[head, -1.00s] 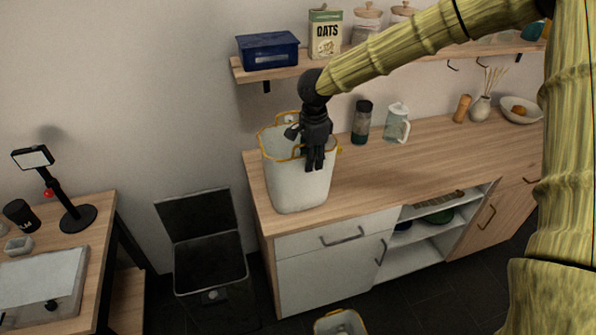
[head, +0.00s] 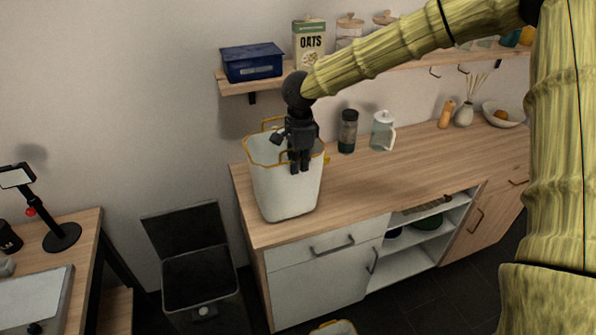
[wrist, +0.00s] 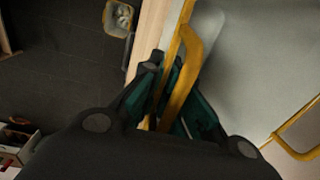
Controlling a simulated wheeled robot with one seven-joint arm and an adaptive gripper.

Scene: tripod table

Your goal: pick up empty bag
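A white bag (head: 287,195) with yellow trim and yellow handles stands upright on the wooden counter, near its left end. My gripper (head: 299,170) points down at the bag's front rim. In the wrist view my fingers (wrist: 166,72) close in on both sides of the bag's yellow handle (wrist: 185,75), shut on it. The bag's pale wall (wrist: 245,65) fills the right of that view. Its inside shows only in part. A second yellow-trimmed bag (head: 334,328) stands on the floor, cut off by the lower edge; in the wrist view (wrist: 107,17) it seems to hold something.
An open black bin (head: 200,275) stands left of the counter (head: 400,165). A dark jar (head: 347,132) and a glass pitcher (head: 382,131) stand right of the bag. A shelf with a blue box (head: 252,62) and an oats carton (head: 309,42) hangs above.

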